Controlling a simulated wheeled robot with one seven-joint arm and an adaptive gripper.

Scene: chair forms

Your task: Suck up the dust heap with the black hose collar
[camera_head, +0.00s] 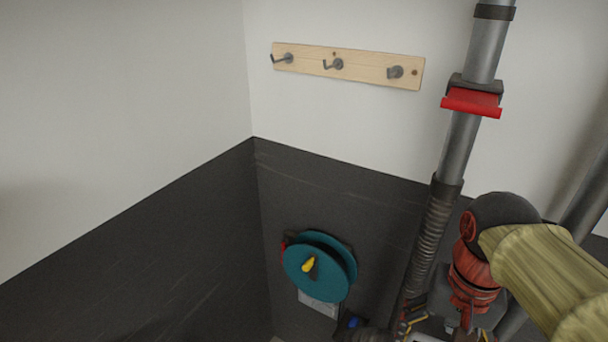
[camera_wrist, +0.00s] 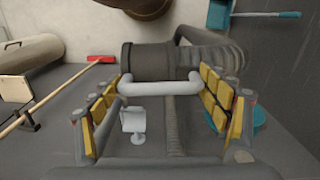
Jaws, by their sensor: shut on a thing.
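My gripper (camera_wrist: 163,90) shows its two yellow-padded fingers in the wrist view, shut on a pale grey bar handle (camera_wrist: 160,88) that spans between them. The black hose collar (camera_wrist: 147,61) lies just behind this handle, with a ribbed grey hose (camera_wrist: 208,61) running off to its right. In the head view my gripper is low at the right, partly cut off by the bottom edge, and the collar cannot be told apart there. I cannot make out the dust heap in either view.
A grey pipe (camera_head: 458,145) with a red-handled slide (camera_head: 471,102) rises on the right, above a ribbed hose (camera_head: 428,240). A teal reel (camera_head: 316,268) and a hook rail (camera_head: 345,66) are on the wall. A long wooden stick (camera_wrist: 48,103) and teal-handled tool (camera_wrist: 290,15) lie near.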

